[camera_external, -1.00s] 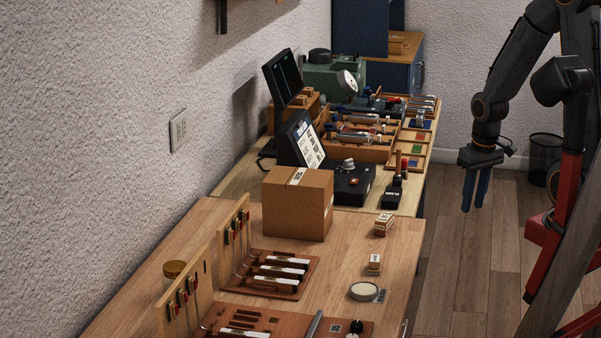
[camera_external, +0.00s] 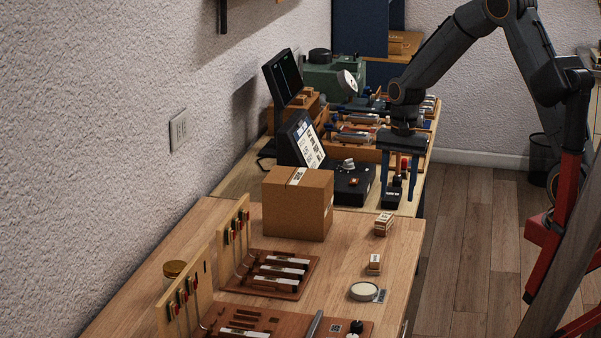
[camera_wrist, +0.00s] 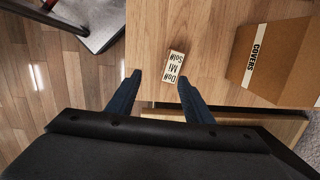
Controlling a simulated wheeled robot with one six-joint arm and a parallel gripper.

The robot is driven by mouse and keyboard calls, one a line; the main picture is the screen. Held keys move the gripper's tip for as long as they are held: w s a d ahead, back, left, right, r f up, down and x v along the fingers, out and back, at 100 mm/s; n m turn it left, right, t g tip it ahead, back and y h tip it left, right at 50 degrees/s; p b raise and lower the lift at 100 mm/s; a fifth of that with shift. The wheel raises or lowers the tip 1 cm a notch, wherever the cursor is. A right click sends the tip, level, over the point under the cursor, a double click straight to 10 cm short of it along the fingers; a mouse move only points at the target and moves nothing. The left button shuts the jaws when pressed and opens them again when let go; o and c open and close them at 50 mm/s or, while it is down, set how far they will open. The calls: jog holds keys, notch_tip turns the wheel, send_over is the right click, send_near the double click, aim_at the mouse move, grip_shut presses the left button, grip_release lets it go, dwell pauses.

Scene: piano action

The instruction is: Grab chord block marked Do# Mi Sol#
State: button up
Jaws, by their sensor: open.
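The chord block marked Do# Mi Sol# (camera_wrist: 174,66) is a small pale wooden block with dark lettering. In the wrist view it lies on the tabletop just ahead of my fingertips, slightly toward the right finger. In the external view it appears to be the small block (camera_external: 383,224) near the far right corner of the front table. My gripper (camera_external: 398,196) is open and empty, pointing down. In the wrist view its two fingers (camera_wrist: 159,80) are spread, with nothing between them.
A cardboard box (camera_external: 297,205) stands left of the block; it is on the right in the wrist view (camera_wrist: 275,62). Another small block (camera_external: 374,263) and a round pale dish (camera_external: 364,291) are nearer the camera. The back bench holds a black device (camera_external: 350,186) and tool trays.

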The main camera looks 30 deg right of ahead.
aim_at(383, 216)
jog(key=shift+w+a+f+m, duration=0.2)
jog(key=shift+w+a+m, duration=0.15)
jog(key=shift+w+a, duration=0.25)
jog(key=shift+w+a+f+m, duration=0.15)
jog(key=shift+w+a+m, duration=0.2)
jog(key=shift+w+a, duration=0.2)
jog(key=shift+w+a+f, duration=0.1)
jog(key=shift+a+f, duration=0.05)
jog(key=f+p, duration=0.1)
jog(key=f, duration=0.1)
jog(key=s+f+p, duration=0.1)
jog(key=f, duration=0.1)
jog(key=f+p, duration=0.1)
jog(key=f, duration=0.1)
jog(key=shift+s+a+f, duration=0.15)
jog(key=shift+s, duration=0.1)
jog(key=shift+f, duration=0.55)
jog(key=c, duration=1.1)
